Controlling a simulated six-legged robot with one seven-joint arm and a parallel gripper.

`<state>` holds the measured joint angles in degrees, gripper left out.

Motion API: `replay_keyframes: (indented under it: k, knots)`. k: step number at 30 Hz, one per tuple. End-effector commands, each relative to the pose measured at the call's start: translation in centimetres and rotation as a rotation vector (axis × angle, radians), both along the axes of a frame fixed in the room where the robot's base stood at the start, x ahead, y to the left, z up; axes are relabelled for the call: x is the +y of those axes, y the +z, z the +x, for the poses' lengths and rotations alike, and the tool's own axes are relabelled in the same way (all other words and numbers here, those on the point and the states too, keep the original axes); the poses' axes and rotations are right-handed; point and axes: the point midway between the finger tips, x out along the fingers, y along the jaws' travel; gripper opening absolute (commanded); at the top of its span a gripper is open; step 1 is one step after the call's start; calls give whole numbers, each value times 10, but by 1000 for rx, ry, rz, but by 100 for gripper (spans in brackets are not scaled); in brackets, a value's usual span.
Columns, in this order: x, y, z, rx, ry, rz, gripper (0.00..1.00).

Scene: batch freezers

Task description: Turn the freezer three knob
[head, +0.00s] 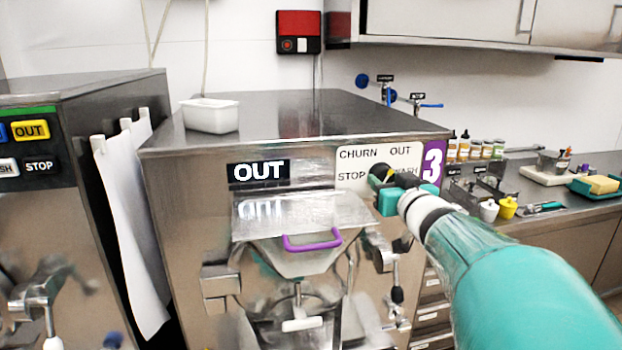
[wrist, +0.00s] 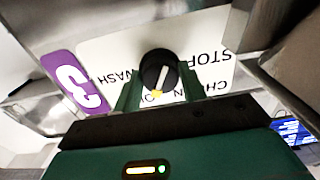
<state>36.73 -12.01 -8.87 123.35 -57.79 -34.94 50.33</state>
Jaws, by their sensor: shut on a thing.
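Freezer three (head: 190,190) is a steel machine with a purple "3" sign (head: 432,162) and a display (head: 259,172) reading OUT. Its white dial plate (head: 360,155) is marked CHURN, OUT, WASH and STOP. The black knob (wrist: 158,68) sits on this plate; it is mostly hidden by my gripper in the head view. My gripper (wrist: 160,86) is shut on the knob, one green finger on each side. The knob's yellow-tipped pointer faces the partly hidden OUT mark in the wrist view. The gripper (head: 383,183) also shows at the plate's lower edge in the head view.
A purple-handled chute cover (head: 312,240) and metal levers are below the display. A white tub (head: 210,115) stands on the freezer top. Another freezer (head: 40,210) is at left, with white cloth between. A counter with bottles (head: 475,148) is at right.

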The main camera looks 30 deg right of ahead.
Motion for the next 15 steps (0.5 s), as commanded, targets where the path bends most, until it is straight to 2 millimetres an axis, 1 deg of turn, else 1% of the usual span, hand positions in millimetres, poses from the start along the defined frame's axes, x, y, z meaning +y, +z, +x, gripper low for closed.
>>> replay_keyframes:
  k: [8,15]
  knots:
    - [0,1,1,8,1,-29,19]
    - [0,1,1,39,2,-141,19]
